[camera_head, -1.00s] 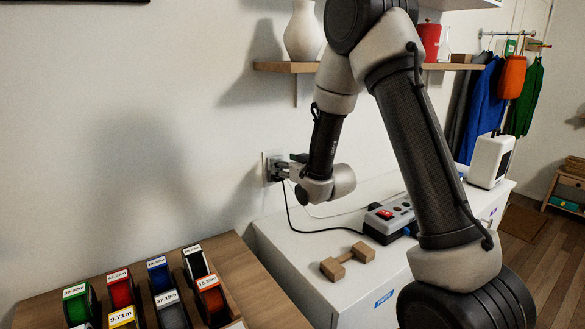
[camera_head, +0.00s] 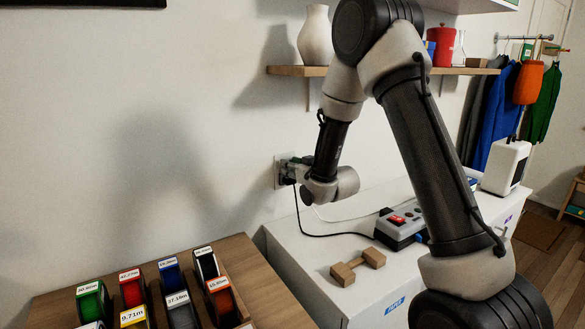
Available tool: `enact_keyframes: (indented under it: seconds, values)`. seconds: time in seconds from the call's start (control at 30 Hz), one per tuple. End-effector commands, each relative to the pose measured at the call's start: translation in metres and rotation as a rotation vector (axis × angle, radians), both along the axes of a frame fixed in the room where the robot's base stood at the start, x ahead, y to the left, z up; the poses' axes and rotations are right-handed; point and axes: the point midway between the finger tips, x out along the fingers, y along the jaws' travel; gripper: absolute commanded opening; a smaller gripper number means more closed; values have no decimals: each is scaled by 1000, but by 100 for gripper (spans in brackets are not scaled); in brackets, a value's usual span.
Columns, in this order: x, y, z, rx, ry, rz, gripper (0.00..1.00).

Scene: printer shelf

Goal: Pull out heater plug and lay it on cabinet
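A wall socket (camera_head: 281,172) is on the wall at the left end of the white cabinet (camera_head: 312,254). A dark plug (camera_head: 289,181) is at the socket, partly hidden by my gripper. A black cable hangs from it and runs over the cabinet top toward the power strip. My gripper (camera_head: 293,171) is at the socket, around or against the plug. Its fingers are small, dark and overlapped by the plug, so their opening and grip cannot be made out.
A power strip (camera_head: 400,228) with a red switch and a wooden block piece (camera_head: 358,266) are on the cabinet. A white appliance (camera_head: 505,166) stands toward its far end. A wooden table (camera_head: 247,266) with several filament spools is at lower left. A shelf (camera_head: 290,71) with a vase (camera_head: 315,36) is above.

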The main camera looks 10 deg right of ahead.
Motion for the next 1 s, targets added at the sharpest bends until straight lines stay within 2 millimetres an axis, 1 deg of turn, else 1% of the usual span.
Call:
enact_keyframes:
  seconds: [0.73, 1.0]
  values:
    - [-2, -1, 0, 0, 0, 0, 0]
    - [-10, -3, 0, 0, 1, 0, 0]
